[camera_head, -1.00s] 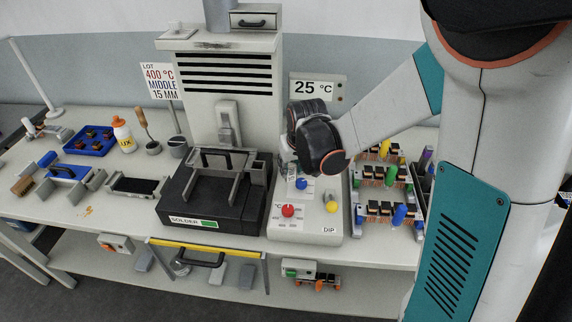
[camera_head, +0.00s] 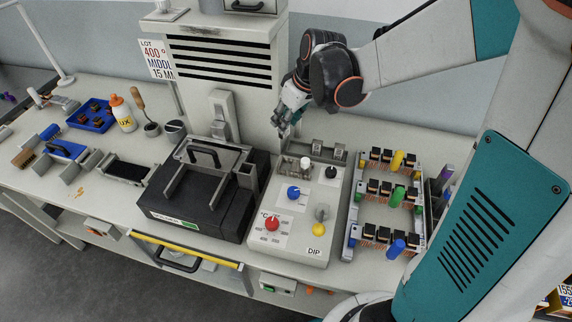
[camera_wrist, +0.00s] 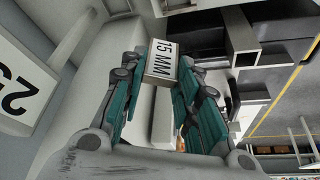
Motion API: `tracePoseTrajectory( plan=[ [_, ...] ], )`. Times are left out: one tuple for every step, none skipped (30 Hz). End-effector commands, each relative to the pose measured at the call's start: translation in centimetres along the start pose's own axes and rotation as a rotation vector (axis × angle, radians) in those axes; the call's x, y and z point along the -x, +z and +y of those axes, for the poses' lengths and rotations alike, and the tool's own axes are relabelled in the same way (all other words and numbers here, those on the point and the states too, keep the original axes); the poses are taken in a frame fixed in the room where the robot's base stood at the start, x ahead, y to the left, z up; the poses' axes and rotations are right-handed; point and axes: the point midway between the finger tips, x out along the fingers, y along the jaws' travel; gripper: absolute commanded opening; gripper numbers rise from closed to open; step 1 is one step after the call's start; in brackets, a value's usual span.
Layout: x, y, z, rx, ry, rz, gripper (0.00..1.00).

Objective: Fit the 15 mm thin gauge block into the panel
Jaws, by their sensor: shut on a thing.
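The 15 mm gauge block (camera_wrist: 162,62), a pale block marked "15 MM", is between my gripper's (camera_wrist: 158,80) teal fingers in the wrist view. The fingers are shut on it. In the head view my gripper (camera_head: 284,122) hangs over the back of the control panel (camera_head: 325,205), apart from it; the block cannot be made out there. The panel is light grey, marked "DIP", with red, blue and yellow knobs, a white knob, a black knob and small grey upright brackets (camera_head: 325,152) along its back edge.
A black solder unit (camera_head: 210,195) with a grey frame stands left of the panel. A rack of connectors (camera_head: 385,205) stands close on the right. A tall vented cabinet (camera_head: 222,60) rises behind. A sign (camera_head: 157,62) reads 400 °C, middle, 15 mm, its edge cut off.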

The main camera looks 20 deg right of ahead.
Motion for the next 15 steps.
tracePoseTrajectory(
  plan=[
    [1.6, -0.3, -0.1, 0.065, -0.029, 0.000, 0.00],
    [2.4, -0.5, -0.2, 0.110, -0.048, 0.001, 0.00],
    [3.5, -0.7, -0.4, 0.166, -0.072, 0.000, 0.00],
    [4.2, -0.8, -0.5, 0.207, -0.088, 0.001, 0.00],
    [4.8, -0.9, -0.6, 0.245, -0.104, -0.001, 0.00],
    [5.7, -1.1, -0.8, 0.291, -0.123, 0.001, 0.00],
    [6.2, -1.2, -0.9, 0.320, -0.135, 0.000, 0.00],
    [6.7, -1.3, -1.0, 0.347, -0.145, 0.000, 0.00],
    [7.2, -1.4, -1.1, 0.377, -0.157, 0.000, 0.00],
    [7.5, -1.4, -1.2, 0.395, -0.165, 0.000, 0.00],
    [7.7, -1.4, -1.2, 0.410, -0.171, 0.000, 0.00],
    [7.8, -1.4, -1.3, 0.424, -0.176, 0.000, 0.00],
    [7.7, -1.3, -1.3, 0.431, -0.179, 0.000, 0.00],
    [7.4, -1.2, -1.3, 0.436, -0.181, 0.000, 0.00],
    [6.8, -0.9, -1.3, 0.440, -0.182, 0.000, 0.00]
  ],
)
